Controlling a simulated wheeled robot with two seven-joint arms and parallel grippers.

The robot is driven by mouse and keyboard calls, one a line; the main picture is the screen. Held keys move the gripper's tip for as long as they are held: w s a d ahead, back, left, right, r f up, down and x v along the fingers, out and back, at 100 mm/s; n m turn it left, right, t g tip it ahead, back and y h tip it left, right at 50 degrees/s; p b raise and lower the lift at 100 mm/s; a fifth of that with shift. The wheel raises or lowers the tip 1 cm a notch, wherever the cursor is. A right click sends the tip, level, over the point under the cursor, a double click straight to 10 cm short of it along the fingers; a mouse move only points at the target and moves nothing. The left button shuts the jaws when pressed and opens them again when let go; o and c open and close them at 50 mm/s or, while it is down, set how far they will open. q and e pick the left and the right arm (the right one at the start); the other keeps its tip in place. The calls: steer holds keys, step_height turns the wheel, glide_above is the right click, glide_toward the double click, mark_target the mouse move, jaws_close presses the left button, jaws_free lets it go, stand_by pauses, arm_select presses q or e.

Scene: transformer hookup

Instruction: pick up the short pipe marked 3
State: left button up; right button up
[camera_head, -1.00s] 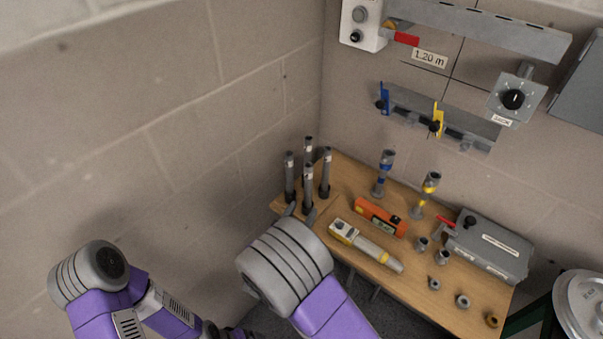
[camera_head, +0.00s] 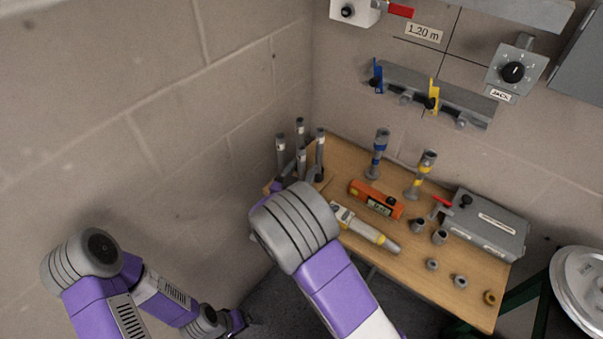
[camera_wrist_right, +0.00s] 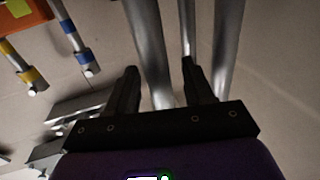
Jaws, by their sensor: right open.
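Several grey pipes with white labels stand upright in a cluster at the left end of the table (camera_head: 440,275): a left one (camera_head: 281,150), a back one (camera_head: 300,130), a front one (camera_head: 302,160) and a right one (camera_head: 320,148). The label numbers are too small to read, so I cannot tell which is 3. My right gripper (camera_wrist_right: 165,88) is open in the right wrist view. One pipe (camera_wrist_right: 148,45) shows between its fingers, and another (camera_wrist_right: 226,50) passes outside the right finger. Contact cannot be told. In the head view my right forearm hides the fingers. My left gripper (camera_head: 238,320) is small and dark at the bottom.
An orange level-like device (camera_head: 375,198), a yellow-and-grey tool (camera_head: 370,232), a blue-banded post (camera_head: 377,155) and a yellow-banded post (camera_head: 421,175) are right of the pipes. A grey box (camera_head: 485,222) and small fittings (camera_head: 460,281) lie farther right. The wall is close on the left.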

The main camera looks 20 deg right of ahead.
jaws_close()
